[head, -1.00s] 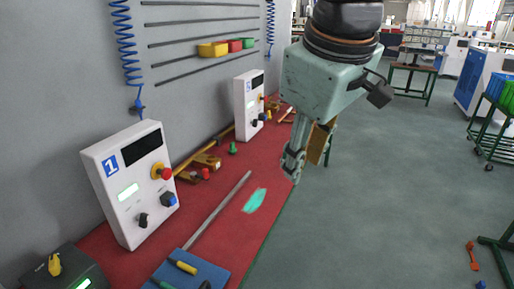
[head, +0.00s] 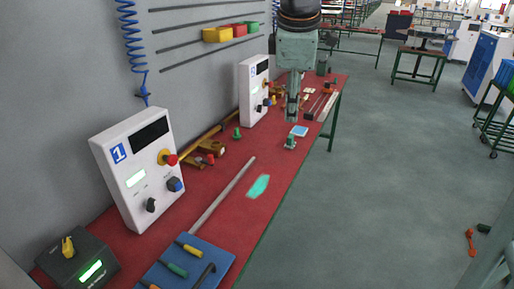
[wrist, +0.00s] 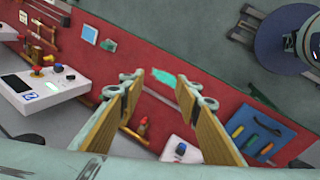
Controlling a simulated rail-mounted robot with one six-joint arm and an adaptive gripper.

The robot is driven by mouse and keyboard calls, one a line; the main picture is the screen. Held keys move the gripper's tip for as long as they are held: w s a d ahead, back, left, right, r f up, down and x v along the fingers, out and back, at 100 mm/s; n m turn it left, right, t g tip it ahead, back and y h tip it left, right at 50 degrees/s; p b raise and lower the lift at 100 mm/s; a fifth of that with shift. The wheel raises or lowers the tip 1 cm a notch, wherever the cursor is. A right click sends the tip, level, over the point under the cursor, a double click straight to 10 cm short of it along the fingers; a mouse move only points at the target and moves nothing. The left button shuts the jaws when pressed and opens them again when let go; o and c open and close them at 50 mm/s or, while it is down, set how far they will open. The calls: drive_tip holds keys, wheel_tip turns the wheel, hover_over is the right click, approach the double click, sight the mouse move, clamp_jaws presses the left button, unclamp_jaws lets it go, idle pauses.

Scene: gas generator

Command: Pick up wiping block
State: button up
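A small block with a green top (head: 291,141), which looks like the wiping block, stands near the bench's right edge beside a light-blue square (head: 299,131). In the wrist view the green-topped block (wrist: 89,34) and the light-blue square (wrist: 108,45) lie at upper left, outside the fingers. A teal patch (head: 258,187) lies on the red bench top.
White control box 1 (head: 138,170) and another white box (head: 254,88) stand along the wall. A metal rod (head: 222,195) and a blue tool tray (head: 212,252) lie on the bench. A coiled blue hose (head: 130,45) hangs at left.

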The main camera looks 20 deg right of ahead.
drive_tip(key=w+d+f+n+p, duration=0.1)
drive_tip(key=w+d+f+n, duration=0.3)
drive_tip(key=w, duration=0.5)
drive_tip(key=w+d+f+n+p, duration=0.1)
drive_tip(key=w+d+f+n, duration=0.25)
drive_tip(key=w, duration=0.55)
drive_tip(key=n+h+p, duration=0.1)
drive_tip(key=n+p, duration=0.2)
drive_tip(key=n, duration=0.4)
approach(291, 136)
drive_tip(key=v, duration=0.3)
drive_tip(key=shift+w+a+r, duration=0.1)
drive_tip(key=shift+a+r, duration=0.05)
drive_tip(key=shift+a, duration=0.25)
drive_tip(key=shift+b+x, duration=0.85)
drive_tip(key=shift+x, duration=3.4)
drive_tip(key=shift+d, duration=0.15)
drive_tip(key=shift+s+b+x, duration=0.2)
drive_tip(key=shift+b+x, duration=0.45)
drive_tip(key=shift+x, duration=1.95)
drive_tip(key=shift+d, duration=0.1)
drive_tip(key=shift+c, duration=0.2)
